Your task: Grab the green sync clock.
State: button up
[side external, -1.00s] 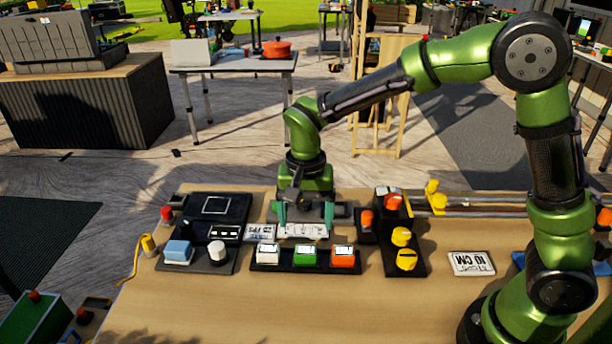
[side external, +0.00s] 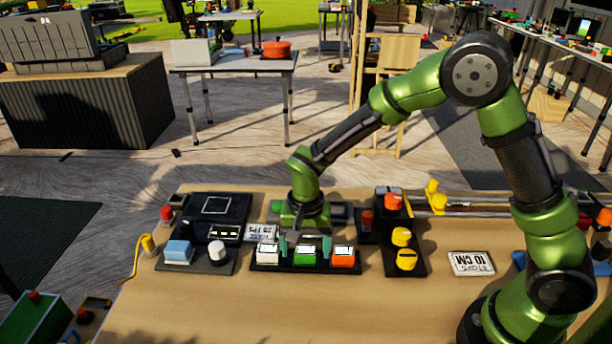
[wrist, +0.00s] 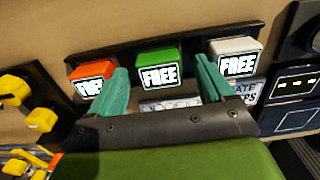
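The green sync clock (side external: 305,257) stands in the middle of a black tray (side external: 378,266), between a white clock (side external: 267,256) and an orange clock (side external: 343,257). In the wrist view the green clock (wrist: 158,67) shows a "FREE" label. My gripper (side external: 305,245) is low, just behind the green clock. Its teal fingers are apart, one toward each side of the green clock, and nothing is held. In the wrist view the gripper (wrist: 160,75) has its fingertips near the clock's left and right; contact cannot be told.
Yellow knobs (side external: 401,237) stand on a black block to the right. A black panel with a light blue block (side external: 178,251) and a white knob (side external: 217,250) lies to the left. The front of the table is clear.

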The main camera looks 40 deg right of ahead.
jog(key=c, duration=1.1)
jog(key=shift+c, duration=0.2)
